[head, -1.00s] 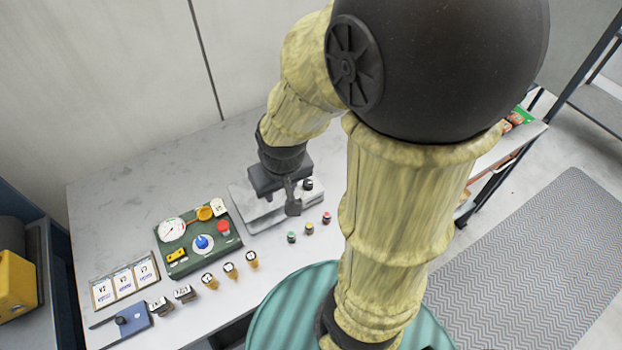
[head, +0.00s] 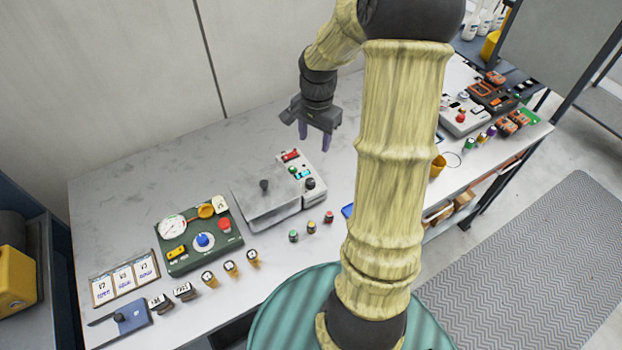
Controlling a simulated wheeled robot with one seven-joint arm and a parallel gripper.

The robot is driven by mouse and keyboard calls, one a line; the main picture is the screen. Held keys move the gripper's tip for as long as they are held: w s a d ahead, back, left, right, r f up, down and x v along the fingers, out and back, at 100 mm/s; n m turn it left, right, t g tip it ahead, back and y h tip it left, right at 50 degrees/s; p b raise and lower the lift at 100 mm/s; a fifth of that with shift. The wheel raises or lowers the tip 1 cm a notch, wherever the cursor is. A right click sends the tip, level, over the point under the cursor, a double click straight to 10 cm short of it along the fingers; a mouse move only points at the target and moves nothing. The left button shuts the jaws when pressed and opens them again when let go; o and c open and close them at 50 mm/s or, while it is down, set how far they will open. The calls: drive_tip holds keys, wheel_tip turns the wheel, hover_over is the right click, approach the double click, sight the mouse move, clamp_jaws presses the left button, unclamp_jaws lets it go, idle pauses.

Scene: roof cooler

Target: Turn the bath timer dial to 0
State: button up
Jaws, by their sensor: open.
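The bath (head: 266,208) is a low grey metal unit with a black knob on its lid, standing on the bench. Its pale control panel (head: 302,172) on the right side carries a red switch, a green button, a small cyan display and a black dial (head: 310,184), apparently the timer dial. The dial's mark and the display's digits are too small to read. My gripper (head: 314,138) is open and empty, fingers pointing down, above and behind the panel. It is apart from the dial and touches nothing.
A green panel (head: 185,258) with a gauge, blue knob and red button sits left of the bath. More devices (head: 465,118) are at the right end. The bench behind the bath is clear.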

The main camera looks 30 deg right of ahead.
drive_tip(key=shift+a, duration=0.1)
drive_tip(key=p, duration=0.2)
approach(311, 181)
drive_tip(key=f, duration=0.9)
drive_tip(key=shift+w, duration=0.3)
drive_tip(key=shift+a, duration=0.1)
drive_tip(key=shift+s+r, duration=0.1)
drive_tip(key=c, duration=1)
